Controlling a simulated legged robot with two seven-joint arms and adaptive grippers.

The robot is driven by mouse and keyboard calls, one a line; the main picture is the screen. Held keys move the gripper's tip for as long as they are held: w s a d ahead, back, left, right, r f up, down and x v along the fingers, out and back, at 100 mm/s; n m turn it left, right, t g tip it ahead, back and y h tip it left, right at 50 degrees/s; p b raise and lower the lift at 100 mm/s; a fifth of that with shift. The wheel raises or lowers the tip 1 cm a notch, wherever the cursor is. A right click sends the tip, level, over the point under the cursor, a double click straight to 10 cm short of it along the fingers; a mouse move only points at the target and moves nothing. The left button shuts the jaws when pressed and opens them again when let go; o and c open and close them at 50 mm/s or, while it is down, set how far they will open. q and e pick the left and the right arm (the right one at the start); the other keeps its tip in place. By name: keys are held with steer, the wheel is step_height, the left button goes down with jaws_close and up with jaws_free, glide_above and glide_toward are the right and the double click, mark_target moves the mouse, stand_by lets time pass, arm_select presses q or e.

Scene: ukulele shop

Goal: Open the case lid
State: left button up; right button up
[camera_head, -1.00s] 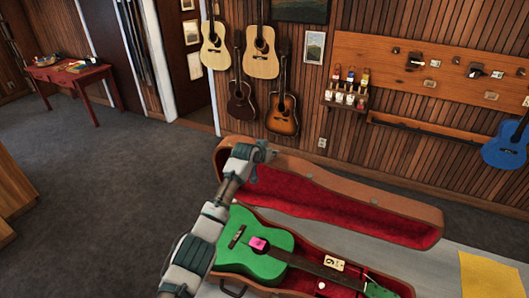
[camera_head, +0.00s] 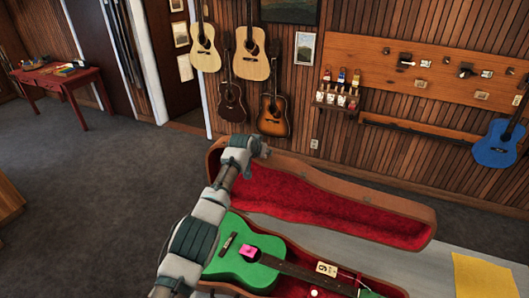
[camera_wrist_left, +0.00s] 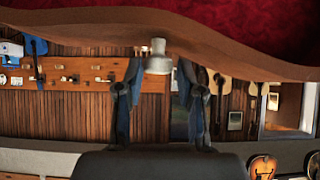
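The brown guitar case lid (camera_head: 425,212) stands open, tilted back behind the case, its red lining (camera_head: 345,210) facing me. A green ukulele (camera_head: 237,262) with a pink patch lies in the red-lined case base. My left gripper (camera_head: 264,150) is at the lid's left end in the head view, overlapping its upper edge. My right gripper is not in view.
The case rests on a pale table (camera_head: 440,270) with a yellow sheet (camera_head: 485,275) at right. Behind is a wood-panelled wall with hanging guitars (camera_head: 250,52) and a blue one (camera_head: 498,142). A red table (camera_head: 62,75) stands far left.

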arm_select(q)
steer(key=shift+o, duration=0.6)
steer(key=shift+d+f, duration=0.1)
steer(key=shift+d, duration=0.05)
steer(key=shift+s+a+r, duration=0.3)
steer(key=shift+r, duration=0.05)
steer(key=shift+s+a+r, duration=0.15)
steer(key=shift+s+r, duration=0.15)
steer(key=shift+s, duration=0.3)
steer(key=shift+v, duration=2.5)
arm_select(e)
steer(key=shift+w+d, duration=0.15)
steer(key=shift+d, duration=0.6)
arm_select(q)
steer(key=shift+w, duration=0.1)
